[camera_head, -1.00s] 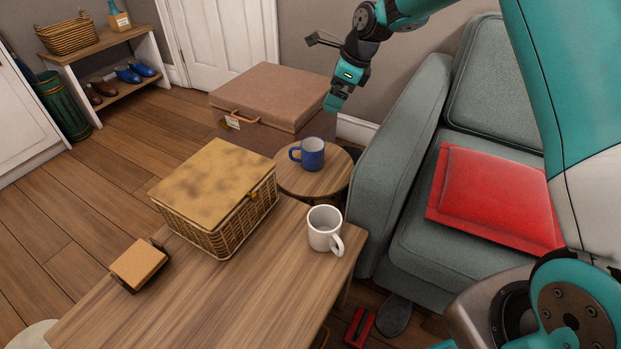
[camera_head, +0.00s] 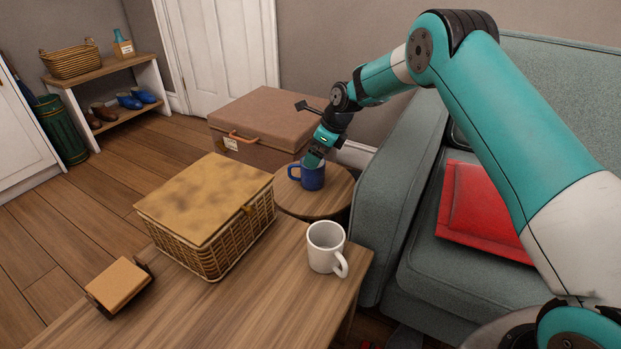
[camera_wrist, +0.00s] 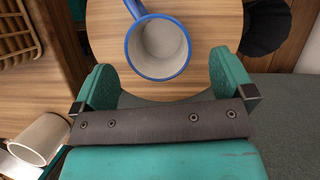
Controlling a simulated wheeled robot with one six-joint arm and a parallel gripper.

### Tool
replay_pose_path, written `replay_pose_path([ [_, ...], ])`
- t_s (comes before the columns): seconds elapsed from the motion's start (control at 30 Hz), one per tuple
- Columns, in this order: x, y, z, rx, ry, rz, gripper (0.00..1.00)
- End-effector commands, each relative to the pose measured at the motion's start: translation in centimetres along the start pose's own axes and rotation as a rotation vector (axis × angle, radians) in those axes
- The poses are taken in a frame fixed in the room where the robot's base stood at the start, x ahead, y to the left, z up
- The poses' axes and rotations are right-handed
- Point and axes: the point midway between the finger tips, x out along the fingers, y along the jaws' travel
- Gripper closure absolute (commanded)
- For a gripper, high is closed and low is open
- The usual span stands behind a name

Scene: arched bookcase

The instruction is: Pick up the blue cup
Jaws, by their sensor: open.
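The blue cup (camera_head: 312,177) stands upright on a small round wooden table (camera_head: 327,201) beside the sofa, its handle toward the left in the head view. In the wrist view the blue cup (camera_wrist: 160,48) has a grey inside, and its handle points up and left. My gripper (camera_head: 314,158) is at the cup's top edge in the head view. In the wrist view my gripper (camera_wrist: 163,80) is open, with its two teal fingers spread wider than the cup. The cup lies a little beyond the fingertips, with nothing held between them.
A white mug (camera_head: 324,248) stands on the larger wooden table (camera_head: 250,310), near the round one. A wicker basket (camera_head: 210,215) is left of it. A brown trunk (camera_head: 262,120) stands behind, and the grey sofa's arm (camera_head: 395,190) is close on the right.

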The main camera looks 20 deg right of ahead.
Motion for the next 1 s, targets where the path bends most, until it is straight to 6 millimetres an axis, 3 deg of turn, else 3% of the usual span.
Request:
replay_pose_path([
  [0.3, 4.8, 0.3, 0.3, 0.0, 0.002, 0.002, 0.0],
  [0.53, 4.8, 0.3, 0.4, 0.0, 0.001, 0.001, 0.0],
  [0.57, 4.8, 0.3, 0.4, 0.0, 0.001, 0.001, 0.02],
  [0.8, 4.8, 0.3, 0.4, 0.0, 0.001, 0.001, 0.54],
  [1.0, 4.7, 0.3, 0.5, -0.001, 0.0, 0.0, 0.54],
])
